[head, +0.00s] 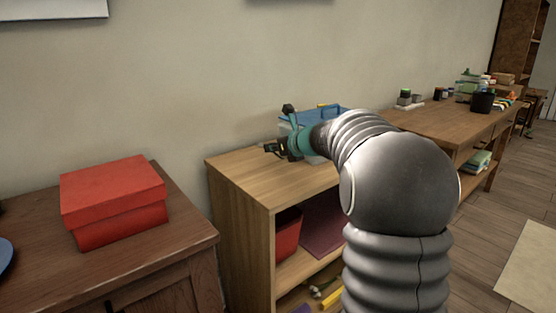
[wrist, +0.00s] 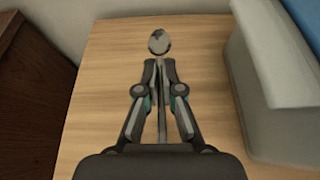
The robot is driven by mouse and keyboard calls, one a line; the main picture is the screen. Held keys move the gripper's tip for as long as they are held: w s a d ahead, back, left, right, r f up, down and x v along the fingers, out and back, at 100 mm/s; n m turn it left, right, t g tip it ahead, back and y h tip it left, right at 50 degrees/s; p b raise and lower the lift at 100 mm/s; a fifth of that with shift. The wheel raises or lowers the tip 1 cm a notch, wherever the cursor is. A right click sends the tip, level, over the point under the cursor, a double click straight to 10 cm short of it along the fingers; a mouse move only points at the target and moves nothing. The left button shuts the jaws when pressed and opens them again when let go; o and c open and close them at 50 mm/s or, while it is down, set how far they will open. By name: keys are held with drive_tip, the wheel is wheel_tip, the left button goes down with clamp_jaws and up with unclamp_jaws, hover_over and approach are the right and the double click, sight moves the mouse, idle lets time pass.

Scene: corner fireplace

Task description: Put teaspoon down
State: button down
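The teaspoon shows in the wrist view, with its shiny bowl (wrist: 159,42) beyond my fingertips and its thin handle running back between the fingers. My gripper (wrist: 160,68) is closed in on the handle near the bowl. Light wood of the shelf top (wrist: 105,70) lies below; whether the spoon touches it I cannot tell. In the head view my gripper (head: 274,149) is over the left part of the wooden shelf unit's top (head: 250,182), and the teaspoon cannot be made out there.
A box with a blue top (head: 340,113) stands close to my gripper; its pale side (wrist: 265,75) is at right in the wrist view. A red box (head: 113,200) sits on the dark cabinet at left. A long table (head: 440,122) holds several items.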

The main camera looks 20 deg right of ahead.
sight(273, 168)
drive_tip(key=shift+f+b, duration=0.5)
drive_tip(key=shift+f, duration=1.7)
drive_tip(key=shift+f, duration=0.1)
drive_tip(key=c, duration=1.3)
unclamp_jaws()
drive_tip(key=shift+s+r, duration=0.15)
drive_tip(key=shift+r, duration=0.05)
drive_tip(key=v, duration=1.2)
drive_tip(key=shift+f, duration=0.15)
